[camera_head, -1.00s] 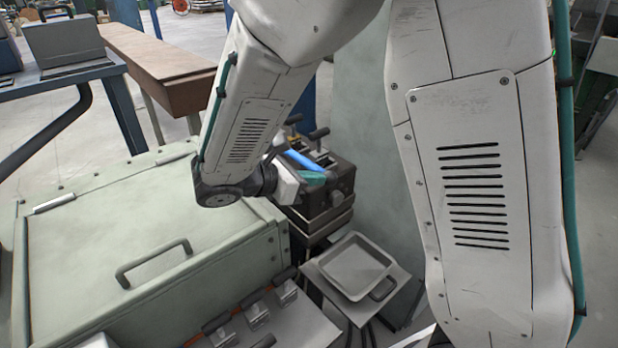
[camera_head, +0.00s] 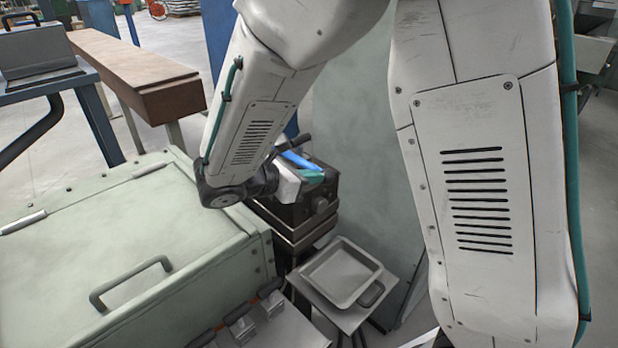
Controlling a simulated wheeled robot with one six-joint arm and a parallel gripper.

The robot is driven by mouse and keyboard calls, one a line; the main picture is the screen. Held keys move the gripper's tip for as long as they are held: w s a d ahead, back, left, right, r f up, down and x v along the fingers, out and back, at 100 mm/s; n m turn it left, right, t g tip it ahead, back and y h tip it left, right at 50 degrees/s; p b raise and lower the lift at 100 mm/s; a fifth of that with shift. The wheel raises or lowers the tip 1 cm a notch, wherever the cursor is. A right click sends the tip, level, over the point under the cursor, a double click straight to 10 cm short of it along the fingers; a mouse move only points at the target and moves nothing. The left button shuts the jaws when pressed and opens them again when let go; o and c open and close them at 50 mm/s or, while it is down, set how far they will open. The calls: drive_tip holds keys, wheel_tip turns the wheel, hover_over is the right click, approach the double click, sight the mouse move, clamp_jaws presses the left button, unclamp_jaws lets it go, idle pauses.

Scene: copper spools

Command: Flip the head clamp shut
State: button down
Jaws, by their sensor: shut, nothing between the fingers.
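My gripper (camera_head: 323,174) is at the picture's centre, seen from behind with a pale body and a blue and a teal finger. It is shut and empty. Its fingers lie over the top of a dark block-shaped fixture (camera_head: 322,205). A black lever handle (camera_head: 304,139) shows just behind the gripper. I cannot tell whether it belongs to the head clamp. My wrist and fingers hide much of the fixture's top, so the clamp's position and any contact with it cannot be told.
A pale green cabinet (camera_head: 60,262) with a handle stands at the left. A grey tray (camera_head: 341,273) sits on a small stand right of the cabinet. Several small clamps (camera_head: 241,326) line the bottom edge. A pale upright panel (camera_head: 370,150) stands behind the fixture.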

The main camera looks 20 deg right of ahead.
drive_tip(key=shift+r, duration=0.1)
drive_tip(key=v, duration=1.4)
drive_tip(key=s+d+r+m+g+y, duration=0.1)
drive_tip(key=s+d+r+m+y, duration=0.1)
drive_tip(key=s+d+m+y, duration=0.4)
drive_tip(key=s+d+r+m+y, duration=0.1)
drive_tip(key=s+d+m+y, duration=0.6)
drive_tip(key=s+d+m, duration=0.3)
drive_tip(key=s+m, duration=0.4)
drive_tip(key=s, duration=0.1)
drive_tip(key=shift+s+d+r+m+g, duration=0.15)
drive_tip(key=shift+d+r+m+g, duration=0.15)
drive_tip(key=shift+d+r+g, duration=0.1)
